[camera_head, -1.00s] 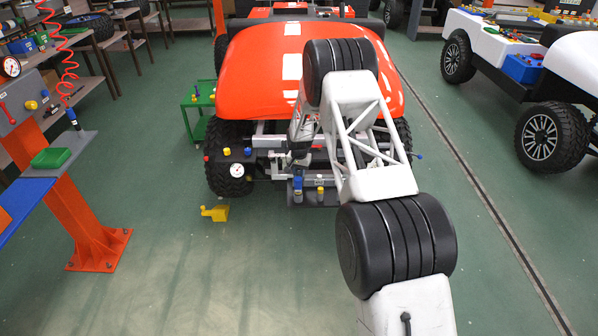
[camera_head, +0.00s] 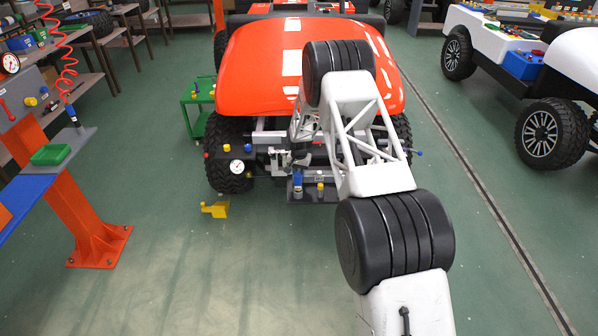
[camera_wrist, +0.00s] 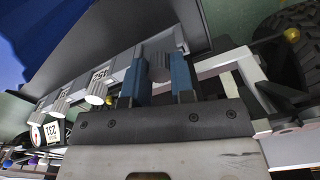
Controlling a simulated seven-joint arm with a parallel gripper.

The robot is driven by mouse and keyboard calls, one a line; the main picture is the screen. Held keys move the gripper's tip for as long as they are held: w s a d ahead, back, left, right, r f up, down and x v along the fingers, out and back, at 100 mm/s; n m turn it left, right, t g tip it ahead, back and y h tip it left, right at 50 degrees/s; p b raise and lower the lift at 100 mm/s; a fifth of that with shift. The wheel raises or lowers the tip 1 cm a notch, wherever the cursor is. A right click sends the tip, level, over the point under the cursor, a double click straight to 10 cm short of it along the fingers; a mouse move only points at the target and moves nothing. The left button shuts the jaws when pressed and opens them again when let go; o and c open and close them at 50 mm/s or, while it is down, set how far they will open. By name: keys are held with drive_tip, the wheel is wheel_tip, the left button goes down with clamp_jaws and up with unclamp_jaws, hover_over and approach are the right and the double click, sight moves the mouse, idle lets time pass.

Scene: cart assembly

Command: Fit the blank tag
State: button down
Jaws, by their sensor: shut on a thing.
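My gripper (camera_wrist: 158,78) shows in the wrist view with two blue fingers closed around a grey, rounded piece (camera_wrist: 160,66). I take this piece to be the blank tag's handle; no number shows on it and its far end is hard to make out. A grey rail (camera_wrist: 120,65) runs beside the fingers, with a white tag marked 151 (camera_wrist: 99,75) and light grey round knobs (camera_wrist: 97,95). Another tag, reading 231 (camera_wrist: 53,132), is at lower left. In the head view my gripper is at the front of the orange cart (camera_head: 255,70), mostly hidden by my arm.
A round white gauge (camera_head: 237,167) and coloured knobs are on the cart's front left. A small grey shelf (camera_head: 312,194) with blue and yellow pieces juts out below. A yellow object (camera_head: 215,210) lies on the floor.

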idle(0.3)
drive_tip(key=c, duration=0.9)
unclamp_jaws()
drive_tip(key=shift+r, duration=3.8)
drive_tip(key=shift+r, duration=0.1)
